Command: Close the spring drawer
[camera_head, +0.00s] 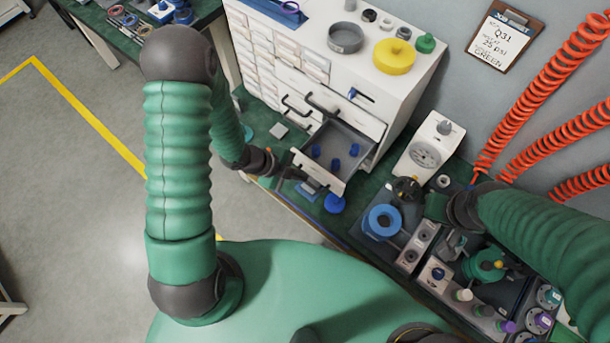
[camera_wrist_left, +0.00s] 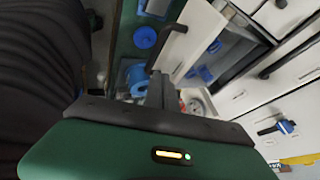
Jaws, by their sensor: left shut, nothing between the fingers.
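The spring drawer (camera_head: 345,140) is pulled out of the white cabinet (camera_head: 392,95), with several blue parts in its grey inside. Its white front (camera_head: 330,183) faces my side. My left gripper (camera_head: 293,174) is shut and empty beside the left end of that front; whether it touches is unclear. In the left wrist view the shut fingers (camera_wrist_left: 162,90) lie close to the dark drawer handle (camera_wrist_left: 168,42) and the open drawer (camera_wrist_left: 232,50). My right gripper (camera_head: 412,192) is by the dial gauge, away from the drawer; its fingers are too dark to read.
A blue round part (camera_head: 334,203) stands on the green bench below the drawer. A dial gauge (camera_head: 425,154) and a blue ring (camera_head: 382,221) stand to the right. A yellow ring (camera_head: 394,57) sits on the cabinet top. Red coiled hoses (camera_head: 540,85) hang at the right.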

